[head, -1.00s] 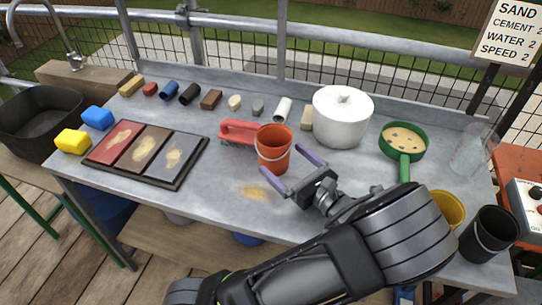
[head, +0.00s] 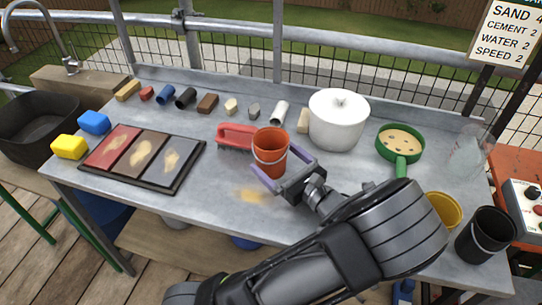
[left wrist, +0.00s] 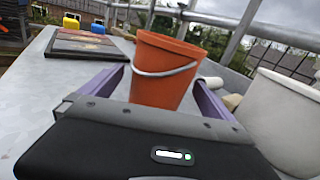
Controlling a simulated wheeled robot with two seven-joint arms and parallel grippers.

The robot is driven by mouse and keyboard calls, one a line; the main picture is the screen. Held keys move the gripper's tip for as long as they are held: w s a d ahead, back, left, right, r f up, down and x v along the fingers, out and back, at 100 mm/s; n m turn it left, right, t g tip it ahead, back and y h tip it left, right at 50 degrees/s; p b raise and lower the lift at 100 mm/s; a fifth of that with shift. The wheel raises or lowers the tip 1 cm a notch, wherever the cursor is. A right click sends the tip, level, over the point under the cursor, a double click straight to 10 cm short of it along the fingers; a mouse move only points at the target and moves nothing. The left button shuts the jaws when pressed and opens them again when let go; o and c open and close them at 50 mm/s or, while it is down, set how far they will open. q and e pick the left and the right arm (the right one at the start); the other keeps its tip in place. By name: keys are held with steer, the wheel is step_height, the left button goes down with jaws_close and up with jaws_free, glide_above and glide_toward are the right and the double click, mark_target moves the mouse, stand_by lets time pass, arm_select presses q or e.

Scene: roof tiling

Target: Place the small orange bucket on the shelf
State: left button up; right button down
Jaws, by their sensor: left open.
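The small orange bucket (head: 269,152) stands upright on the grey metal table, with its pale handle hanging across its front. My left gripper (head: 276,166) is open, with its purple fingers on either side of the bucket. In the left wrist view the bucket (left wrist: 163,72) stands between the two fingers (left wrist: 155,88); whether they touch it I cannot tell. A wooden shelf board (head: 180,250) shows below the table. My right gripper is not in view.
A red brush (head: 236,135) lies just left of the bucket. A white lidded pot (head: 338,122) and a green sieve (head: 400,145) stand to the right. A tray of colour samples (head: 143,157) lies left. Yellow (head: 444,209) and black buckets (head: 485,236) stand at the front right.

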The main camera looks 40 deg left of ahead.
mark_target(262, 147)
arm_select(q)
steer(key=shift+x, duration=2.6)
steer(key=c, duration=1.5)
step_height(262, 147, up, 10)
steer(key=shift+p, duration=0.9)
